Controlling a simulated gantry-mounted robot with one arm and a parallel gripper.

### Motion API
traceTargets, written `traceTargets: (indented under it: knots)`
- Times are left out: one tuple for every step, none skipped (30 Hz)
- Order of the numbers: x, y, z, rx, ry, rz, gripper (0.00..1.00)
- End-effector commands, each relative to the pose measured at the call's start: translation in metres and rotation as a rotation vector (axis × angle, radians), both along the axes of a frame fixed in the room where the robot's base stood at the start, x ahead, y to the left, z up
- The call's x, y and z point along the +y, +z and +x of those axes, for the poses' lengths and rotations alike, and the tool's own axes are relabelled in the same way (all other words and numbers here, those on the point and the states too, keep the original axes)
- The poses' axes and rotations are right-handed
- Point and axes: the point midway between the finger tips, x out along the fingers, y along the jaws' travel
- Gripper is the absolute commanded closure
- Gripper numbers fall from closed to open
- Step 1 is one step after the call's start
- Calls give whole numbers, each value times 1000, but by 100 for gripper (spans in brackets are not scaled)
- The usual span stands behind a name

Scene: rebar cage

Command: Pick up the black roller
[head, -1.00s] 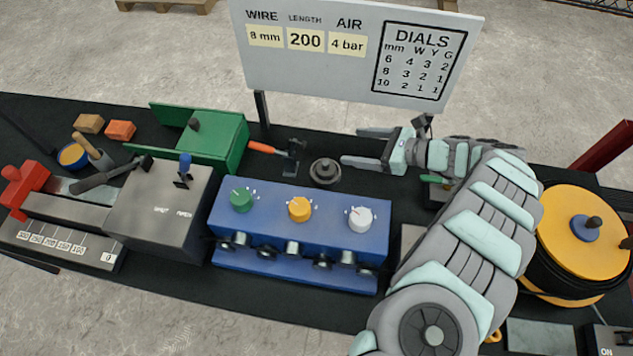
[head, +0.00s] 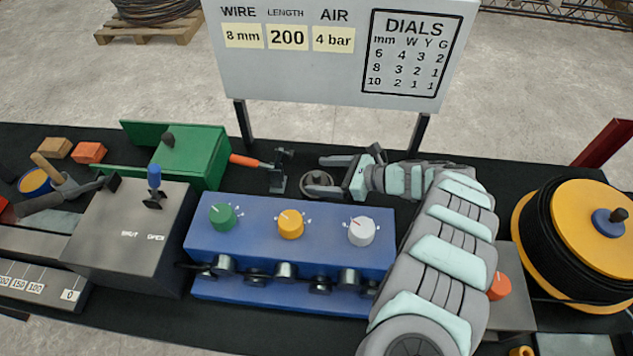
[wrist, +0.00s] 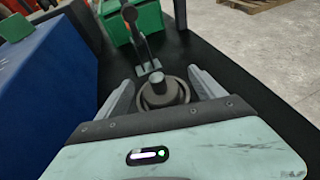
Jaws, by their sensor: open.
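The black roller (head: 316,179) is a dark round disc with a raised hub, standing on the black bench top behind the blue dial box. My gripper (head: 320,174) is open and low at the roller, partly hiding it in the head view. In the wrist view the roller (wrist: 163,92) lies between the two fingers (wrist: 160,84), with a finger on each side. The hub points up towards the camera. I cannot tell whether either finger touches the roller.
The blue dial box (head: 290,245) stands in front, and a green box (head: 190,155) to the left. Sign posts (head: 243,120) rise behind. The wire reel (head: 580,235) is at the right.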

Motion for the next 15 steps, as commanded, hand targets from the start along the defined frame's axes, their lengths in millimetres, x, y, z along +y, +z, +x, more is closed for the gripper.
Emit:
traceTargets:
  knots:
    - [3,-3,0,1,1,0,22]
    - [6,-4,1,1,1,0,22]
    - [10,-7,2,1,1,0,22]
    - [14,-10,3,1,1,0,22]
    - [18,-12,4,2,1,0,22]
    - [23,-16,5,2,0,-1,22]
    - [27,-18,7,0,-1,-2,22]
    - [31,-19,9,0,-1,-2,22]
    - [35,-21,11,-1,1,-3,22]
    - [38,-22,12,-1,1,-3,22]
    - [40,-22,12,-1,1,-3,22]
    - [41,-22,13,-1,-1,-1,22]
    - [41,-22,13,-1,-1,-1,22]
    - [41,-22,13,-1,-1,-2,22]
    - [41,-22,13,-1,-1,-2,22]
